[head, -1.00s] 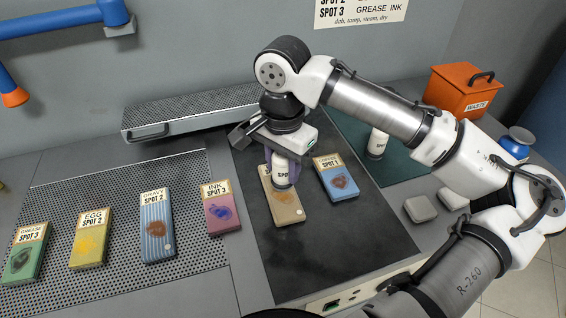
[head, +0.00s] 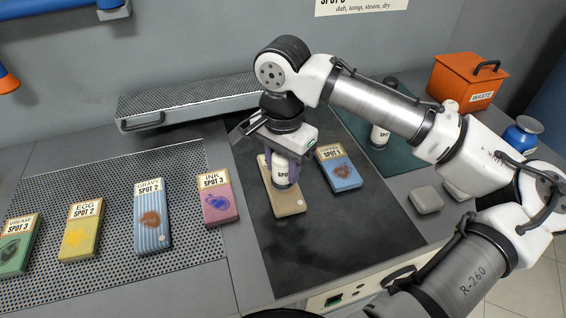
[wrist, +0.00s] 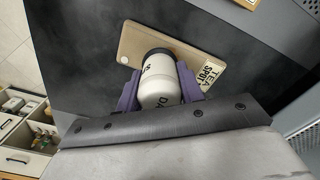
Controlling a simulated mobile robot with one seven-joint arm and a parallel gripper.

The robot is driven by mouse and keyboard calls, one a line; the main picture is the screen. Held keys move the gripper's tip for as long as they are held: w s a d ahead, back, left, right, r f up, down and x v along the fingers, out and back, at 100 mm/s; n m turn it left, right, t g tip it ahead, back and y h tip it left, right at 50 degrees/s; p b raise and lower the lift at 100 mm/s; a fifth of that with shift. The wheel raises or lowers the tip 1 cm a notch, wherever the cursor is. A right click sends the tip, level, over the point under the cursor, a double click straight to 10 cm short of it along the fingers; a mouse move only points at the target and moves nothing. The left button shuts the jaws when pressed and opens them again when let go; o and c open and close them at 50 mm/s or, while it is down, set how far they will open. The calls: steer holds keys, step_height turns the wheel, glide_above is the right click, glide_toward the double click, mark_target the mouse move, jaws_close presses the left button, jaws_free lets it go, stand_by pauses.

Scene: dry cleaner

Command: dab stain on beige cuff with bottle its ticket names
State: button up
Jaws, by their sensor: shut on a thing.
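The beige cuff (head: 288,202) lies on the dark board. Its ticket reads TEA SPOT in the wrist view (wrist: 211,74); the number is not readable. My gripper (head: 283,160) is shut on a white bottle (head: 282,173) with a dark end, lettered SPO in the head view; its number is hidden. In the wrist view the bottle (wrist: 160,85) sits between the purple fingers, its dark end over the cuff's middle. I cannot tell whether it touches. No stain shows on the cuff's exposed part; the bottle covers some of it.
A blue cuff ticketed SPOT 1 (head: 340,170) lies close on the right. Ink (head: 218,198), gravy (head: 153,218), egg (head: 82,230) and grease (head: 16,245) cuffs lie left on the perforated plate. Another white bottle (head: 380,135) stands on the green mat. An orange waste bin (head: 464,85) stands behind.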

steer(key=shift+f, duration=0.55)
stand_by(1.9)
step_height(320, 180, up, 7)
steer(key=p, duration=0.7)
steer(key=shift+r, duration=0.1)
